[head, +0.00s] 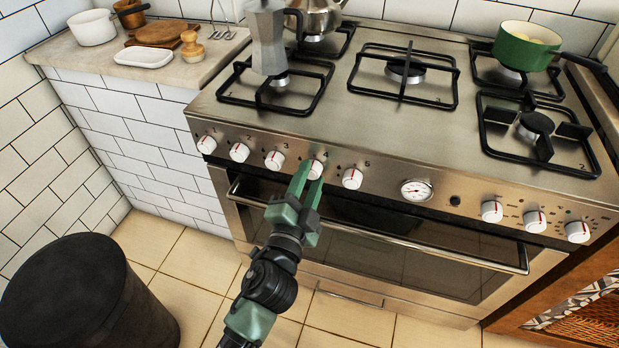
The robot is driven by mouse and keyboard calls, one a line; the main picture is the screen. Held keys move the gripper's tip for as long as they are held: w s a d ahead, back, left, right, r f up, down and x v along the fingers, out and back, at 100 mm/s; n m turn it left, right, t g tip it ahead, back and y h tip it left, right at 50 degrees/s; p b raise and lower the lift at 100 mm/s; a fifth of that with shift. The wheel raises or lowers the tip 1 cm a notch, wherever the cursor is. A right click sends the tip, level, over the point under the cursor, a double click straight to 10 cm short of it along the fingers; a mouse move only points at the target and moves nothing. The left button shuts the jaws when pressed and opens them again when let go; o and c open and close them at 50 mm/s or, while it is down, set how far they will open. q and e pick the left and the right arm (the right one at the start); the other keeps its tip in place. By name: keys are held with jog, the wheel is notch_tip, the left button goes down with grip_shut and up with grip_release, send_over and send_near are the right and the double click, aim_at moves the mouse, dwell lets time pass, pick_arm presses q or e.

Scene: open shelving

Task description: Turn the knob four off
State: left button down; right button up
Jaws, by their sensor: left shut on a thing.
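Knob four (317,167) is a white knob with a red mark on the steel front panel of the stove. My right gripper is not in view.
The oven handle (400,247) runs across the oven front below the knobs. A moka pot (267,38), a kettle (318,15) and a green pan (525,46) stand on the stove. A black bin (70,295) stands on the floor at left.

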pick_arm(q)
jog(key=c, duration=1)
grip_release()
jog(key=shift+o, duration=0.2)
jog(key=shift+s+a+f, duration=0.1)
jog(key=shift+s+a, duration=0.05)
jog(key=shift+s, duration=0.4)
jog(key=v, duration=0.6)
jog(key=shift+s+b, duration=0.35)
jog(key=shift+b, duration=0.1)
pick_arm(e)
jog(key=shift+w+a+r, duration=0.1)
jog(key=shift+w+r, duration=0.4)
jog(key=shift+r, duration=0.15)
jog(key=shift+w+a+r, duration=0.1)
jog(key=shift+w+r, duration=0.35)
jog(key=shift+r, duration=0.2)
pick_arm(q)
jog(key=shift+a, duration=0.1)
